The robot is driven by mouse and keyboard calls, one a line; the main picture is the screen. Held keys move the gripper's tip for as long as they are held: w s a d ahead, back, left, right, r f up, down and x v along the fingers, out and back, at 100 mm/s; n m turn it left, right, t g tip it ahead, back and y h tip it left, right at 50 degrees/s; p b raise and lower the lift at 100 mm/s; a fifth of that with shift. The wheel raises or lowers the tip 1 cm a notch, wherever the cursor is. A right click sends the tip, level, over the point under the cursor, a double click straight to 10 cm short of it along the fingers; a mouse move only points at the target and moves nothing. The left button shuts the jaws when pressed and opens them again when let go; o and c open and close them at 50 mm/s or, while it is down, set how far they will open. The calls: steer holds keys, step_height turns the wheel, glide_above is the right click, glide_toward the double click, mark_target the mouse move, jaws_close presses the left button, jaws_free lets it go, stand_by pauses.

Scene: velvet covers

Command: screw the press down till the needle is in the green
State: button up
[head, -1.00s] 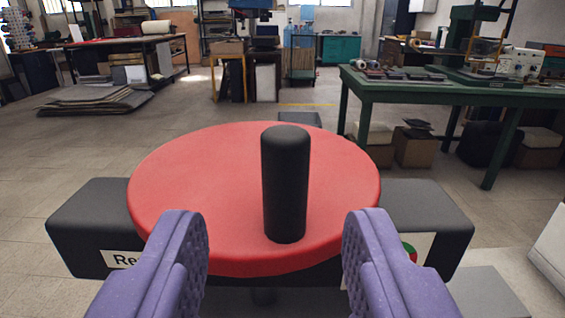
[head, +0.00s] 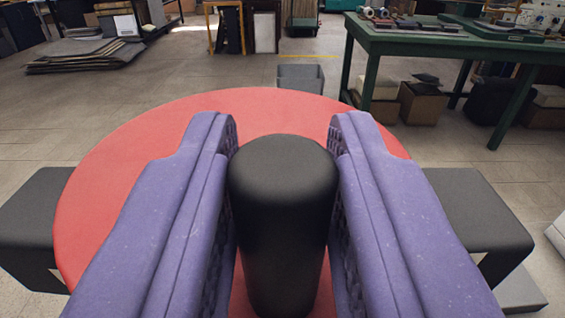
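The press's wheel is a flat red disc (head: 130,180) with an upright black peg handle (head: 283,215) near its close edge. My gripper (head: 283,128) has its two purple fingers on either side of the handle, with the tips reaching past it. The ribbed inner pads are against the sides of the handle, and the fingers look shut on it. The dial with the green and the needle is not visible; my right finger and the disc cover that area. The screw under the disc is hidden too.
Dark grey parts of the press frame stick out at the left (head: 35,225) and right (head: 480,215). A green workbench (head: 430,42) stands behind at the right, with cardboard boxes (head: 425,103) beneath. A grey bin (head: 300,78) sits behind the disc.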

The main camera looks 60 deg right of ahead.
jaws_close()
steer(key=shift+w+a+r+p, duration=0.2)
steer(key=shift+a+r+p, duration=0.1)
steer(key=shift+p, duration=0.8)
steer(key=shift+w+a+p, duration=0.25)
steer(key=shift+w+p, duration=0.1)
steer(key=shift+p, duration=0.25)
steer(key=shift+w+a+f, duration=0.25)
steer(key=shift+w, duration=0.05)
steer(key=o, duration=0.7)
jaws_free()
steer(key=p+v, duration=0.2)
steer(key=v, duration=0.5)
steer(key=shift+s+a, duration=0.25)
steer(key=shift+a, duration=0.05)
steer(key=shift+f, duration=0.1)
